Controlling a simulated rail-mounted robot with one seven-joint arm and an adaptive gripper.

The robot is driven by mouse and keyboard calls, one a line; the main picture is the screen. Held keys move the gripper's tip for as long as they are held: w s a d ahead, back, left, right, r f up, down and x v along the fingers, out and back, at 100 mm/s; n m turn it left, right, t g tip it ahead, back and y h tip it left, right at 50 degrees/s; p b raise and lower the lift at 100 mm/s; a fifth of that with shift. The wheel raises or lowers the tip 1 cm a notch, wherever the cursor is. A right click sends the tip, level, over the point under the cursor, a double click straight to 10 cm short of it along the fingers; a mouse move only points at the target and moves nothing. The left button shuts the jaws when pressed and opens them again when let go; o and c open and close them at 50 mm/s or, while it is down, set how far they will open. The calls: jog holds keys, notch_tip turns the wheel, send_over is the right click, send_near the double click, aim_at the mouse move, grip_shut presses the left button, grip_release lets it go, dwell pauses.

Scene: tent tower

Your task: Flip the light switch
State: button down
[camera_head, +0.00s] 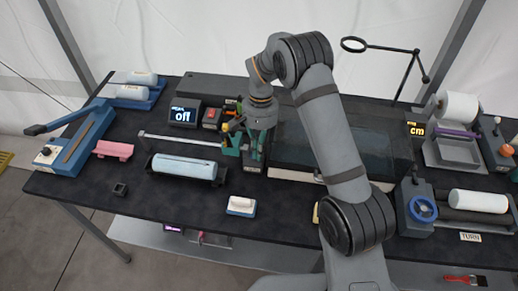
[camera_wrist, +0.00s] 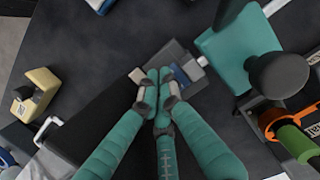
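My gripper (camera_head: 257,145) points down at the middle of the table, beside a teal tool stand (camera_head: 230,145). In the wrist view its teal fingers come together at the tips (camera_wrist: 158,88); I see no held object between them. Just beyond the tips is a small grey box with blue and pale parts (camera_wrist: 188,70), partly hidden by the fingers. It may be the light switch, but I cannot tell, nor whether the tips touch it. A display reading "off" (camera_head: 183,115) stands at the back left, next to a small grey box with a red part (camera_head: 211,116).
The tool stand (camera_wrist: 240,42) with dark, orange and green tool handles stands close to the right of the fingers. A dark glass-topped case (camera_head: 300,155) lies right of my gripper. A white block on a blue base (camera_head: 241,206) sits in front, with bare table around it.

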jog(key=shift+w+a+f+p, duration=0.1)
jog(key=shift+w+p, duration=0.05)
jog(key=shift+p, duration=0.2)
jog(key=shift+r, duration=0.2)
notch_tip(320, 180, up, 14)
jog(key=s, duration=0.3)
jog(key=shift+a+f, duration=0.15)
jog(key=shift+f, duration=0.05)
jog(key=w+f, duration=0.1)
jog(key=f, duration=0.3)
jog(key=w+f, duration=0.1)
jog(key=f, duration=0.3)
jog(key=f+p, duration=0.1)
jog(key=f, duration=0.3)
jog(key=shift+w+d, duration=0.2)
jog(key=shift+w, duration=0.2)
jog(key=shift+w+f+b, duration=0.3)
jog(key=shift+w+f, duration=0.1)
jog(key=shift+f, duration=0.25)
